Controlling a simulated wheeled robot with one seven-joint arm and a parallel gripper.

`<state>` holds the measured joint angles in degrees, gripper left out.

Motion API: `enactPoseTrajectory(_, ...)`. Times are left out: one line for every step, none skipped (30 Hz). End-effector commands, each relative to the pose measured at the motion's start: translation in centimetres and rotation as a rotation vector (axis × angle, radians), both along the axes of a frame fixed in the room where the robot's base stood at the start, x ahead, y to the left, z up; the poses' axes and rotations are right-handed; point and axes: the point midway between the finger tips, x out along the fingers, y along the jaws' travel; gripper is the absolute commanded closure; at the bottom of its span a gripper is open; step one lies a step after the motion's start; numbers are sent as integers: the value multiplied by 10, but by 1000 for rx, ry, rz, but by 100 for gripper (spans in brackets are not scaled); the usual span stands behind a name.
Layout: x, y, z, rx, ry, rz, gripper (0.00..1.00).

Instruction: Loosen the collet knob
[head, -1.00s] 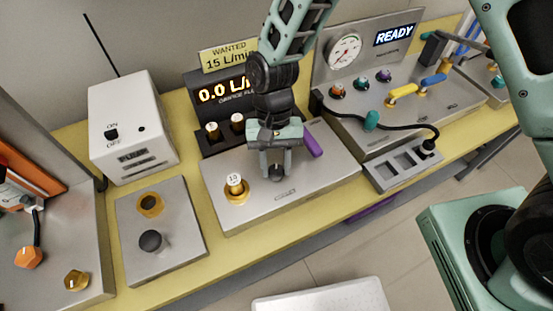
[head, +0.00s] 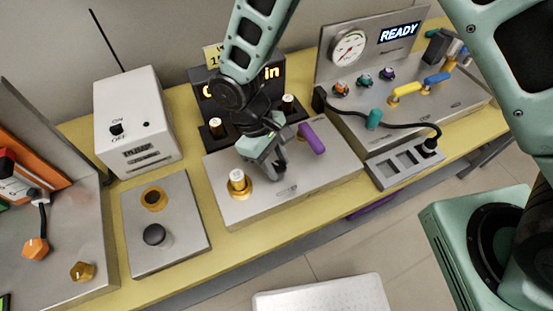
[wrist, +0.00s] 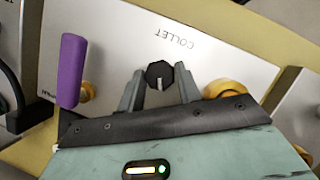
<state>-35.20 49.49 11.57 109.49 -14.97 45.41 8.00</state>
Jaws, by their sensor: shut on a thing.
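The collet knob (wrist: 159,75) is a small black faceted knob with a white pointer line. It stands on a light grey panel beside the printed word COLLET. My gripper (wrist: 158,82) has its two grey fingers on either side of the knob and is shut on it. In the head view my gripper (head: 279,176) comes down on the middle panel (head: 325,178), twisted at an angle. The fingers and wrist hide most of the knob there.
A purple lever (head: 312,138) stands close on the right of my gripper. A brass fitting with a white-topped post (head: 239,184) is on its left. A display box (head: 210,90) stands behind, partly covered by my arm. A black cable (head: 405,129) lies further right.

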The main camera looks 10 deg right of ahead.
Motion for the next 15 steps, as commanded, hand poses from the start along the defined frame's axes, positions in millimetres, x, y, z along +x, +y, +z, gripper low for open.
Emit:
enactPoseTrajectory(1,1,1,1,-3,45,89)
enactPoseTrajectory(1,1,1,1,-4,76,89)
enactPoseTrajectory(0,1,1,1,-4,112,89)
enactPoseTrajectory(0,1,1,1,-4,143,89)
enactPoseTrajectory(0,1,0,1,-4,170,89)
enactPoseTrajectory(0,2,0,1,-4,208,89)
enactPoseTrajectory(0,1,0,0,-4,236,89)
enactPoseTrajectory(-1,2,0,1,-3,265,89)
enactPoseTrajectory(-1,2,0,1,-3,303,89)
enactPoseTrajectory(-1,2,0,1,-3,332,89)
enactPoseTrajectory(-2,2,0,1,-3,360,89)
enactPoseTrajectory(-2,2,0,1,-3,398,89)
enactPoseTrajectory(-2,2,0,2,-4,426,89)
enactPoseTrajectory(-2,2,0,2,-4,455,89)
enactPoseTrajectory(-2,3,0,2,-4,493,89)
